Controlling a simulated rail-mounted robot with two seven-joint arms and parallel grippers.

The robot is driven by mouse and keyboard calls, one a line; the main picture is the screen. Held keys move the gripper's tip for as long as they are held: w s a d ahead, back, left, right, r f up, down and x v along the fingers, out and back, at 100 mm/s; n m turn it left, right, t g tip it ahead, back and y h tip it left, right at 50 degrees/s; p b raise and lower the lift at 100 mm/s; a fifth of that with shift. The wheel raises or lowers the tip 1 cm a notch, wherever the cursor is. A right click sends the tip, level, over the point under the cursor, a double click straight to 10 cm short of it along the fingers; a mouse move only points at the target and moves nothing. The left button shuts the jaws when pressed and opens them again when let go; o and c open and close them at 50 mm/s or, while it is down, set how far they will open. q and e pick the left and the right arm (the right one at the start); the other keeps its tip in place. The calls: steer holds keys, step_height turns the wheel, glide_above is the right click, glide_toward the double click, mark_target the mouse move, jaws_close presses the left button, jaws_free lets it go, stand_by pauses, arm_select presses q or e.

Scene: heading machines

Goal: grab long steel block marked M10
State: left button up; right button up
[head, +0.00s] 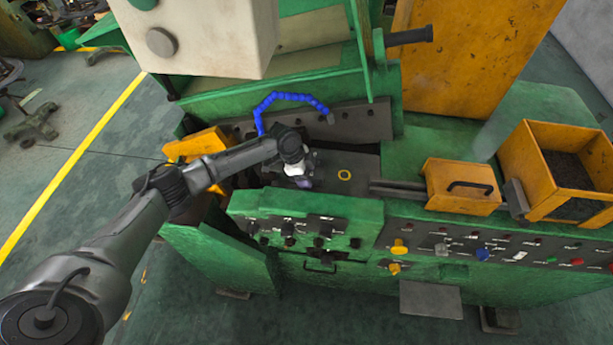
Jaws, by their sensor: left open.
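My left gripper (304,181) hangs over the dark bed of the green heading machine (300,225), with its fingers pointing down. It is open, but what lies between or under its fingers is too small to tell. A dark flat metal surface (362,165) with a yellow ring mark (344,174) lies just right of the gripper. I cannot make out an M10 marking, so I cannot tell which piece is the long steel block. My right gripper is not in view.
A blue segmented hose (283,97) arches behind the gripper. A grey box (205,35) overhangs at the upper left. A yellow box with a handle (462,186) and an open yellow bin (562,165) stand at the right. Knobs and buttons line the front panel.

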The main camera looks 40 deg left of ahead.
arm_select(q)
steer(key=shift+f, duration=0.25)
stand_by(0.4)
steer(key=shift+r, duration=0.1)
jaws_close()
stand_by(0.5)
